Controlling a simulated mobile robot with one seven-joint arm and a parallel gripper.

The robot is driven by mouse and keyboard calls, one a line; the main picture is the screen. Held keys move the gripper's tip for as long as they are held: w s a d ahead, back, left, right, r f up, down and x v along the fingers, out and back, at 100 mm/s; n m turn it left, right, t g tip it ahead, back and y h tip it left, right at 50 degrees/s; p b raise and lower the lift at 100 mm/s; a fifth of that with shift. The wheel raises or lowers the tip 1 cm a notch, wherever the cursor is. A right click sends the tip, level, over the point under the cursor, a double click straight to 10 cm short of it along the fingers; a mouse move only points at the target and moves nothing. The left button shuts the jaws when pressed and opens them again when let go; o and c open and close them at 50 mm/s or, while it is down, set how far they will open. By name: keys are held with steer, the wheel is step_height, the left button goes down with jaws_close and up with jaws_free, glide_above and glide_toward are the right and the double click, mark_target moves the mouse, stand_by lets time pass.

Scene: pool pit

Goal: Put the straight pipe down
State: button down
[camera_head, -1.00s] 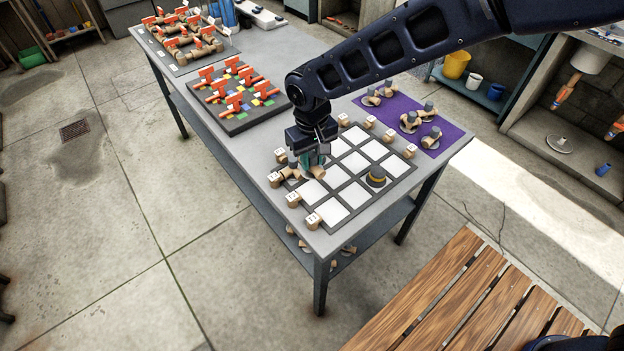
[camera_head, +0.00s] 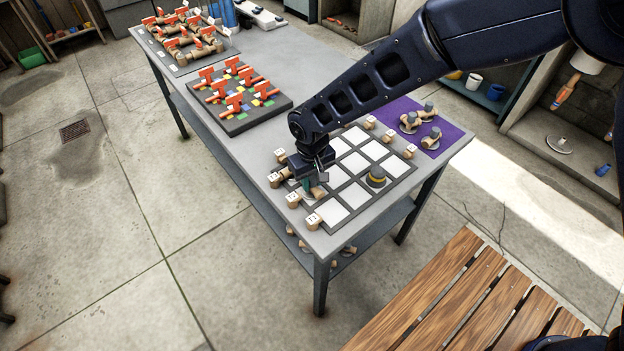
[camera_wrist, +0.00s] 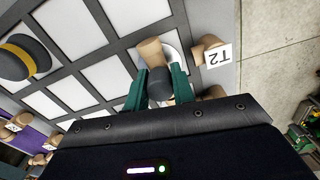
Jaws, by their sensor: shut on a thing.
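My gripper (camera_head: 309,183) is low over the left part of a grid board (camera_head: 334,212) with white squares and dark dividers. In the wrist view its two green fingers (camera_wrist: 158,92) are shut on the straight pipe (camera_wrist: 151,53), a tan piece with a dark grey part between the fingers. The pipe's tan end also shows under my gripper in the head view (camera_head: 318,193). A white disc edge (camera_wrist: 172,48) shows beside the pipe. I cannot tell whether the pipe touches the board.
A dark cap with a yellow band (camera_head: 376,176) stands on the grid. Several labelled tan pipe ends line the board's edges. A purple mat (camera_head: 452,139) with grey-and-tan pieces lies at the right. A dark tray (camera_head: 240,122) of orange-handled pieces lies farther back.

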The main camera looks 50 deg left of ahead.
mark_target(312, 177)
steer(key=c, duration=1.2)
jaws_free()
steer(key=shift+f, duration=0.1)
steer(key=shift+o, duration=0.2)
step_height(312, 177, up, 12)
